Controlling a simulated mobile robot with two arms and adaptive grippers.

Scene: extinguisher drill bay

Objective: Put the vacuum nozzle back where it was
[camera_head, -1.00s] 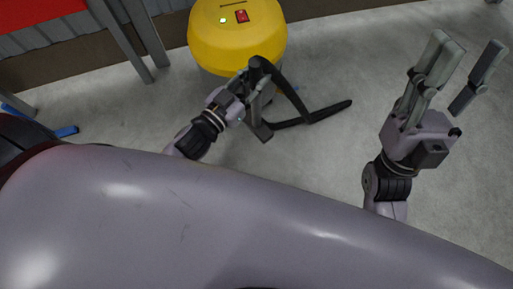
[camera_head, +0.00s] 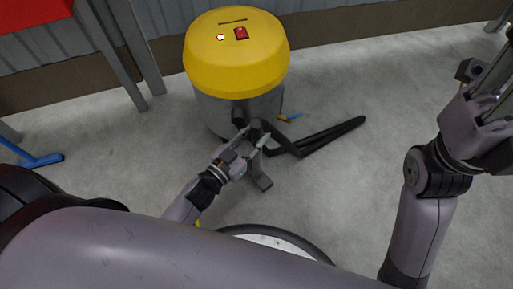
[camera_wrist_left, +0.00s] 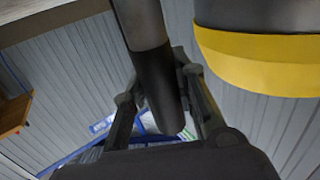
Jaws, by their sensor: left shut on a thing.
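The vacuum (camera_head: 236,60) has a yellow domed top with a red switch and a grey drum, and stands on the floor by the wall. My left gripper (camera_head: 256,138) is just in front of the drum, shut on the dark vacuum nozzle (camera_head: 260,172). In the left wrist view the dark tube of the nozzle (camera_wrist_left: 157,75) runs between both fingers. A long dark piece (camera_head: 335,135) reaches right from beside the gripper; where it joins is hidden. My right gripper (camera_head: 494,82) is at the right edge, with its fingers partly cut off.
Grey metal legs (camera_head: 120,50) under a red panel (camera_head: 30,15) stand at the left. A blue bar (camera_head: 40,160) lies by the left edge. A small blue and orange thing (camera_head: 290,117) is on the floor beside the drum.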

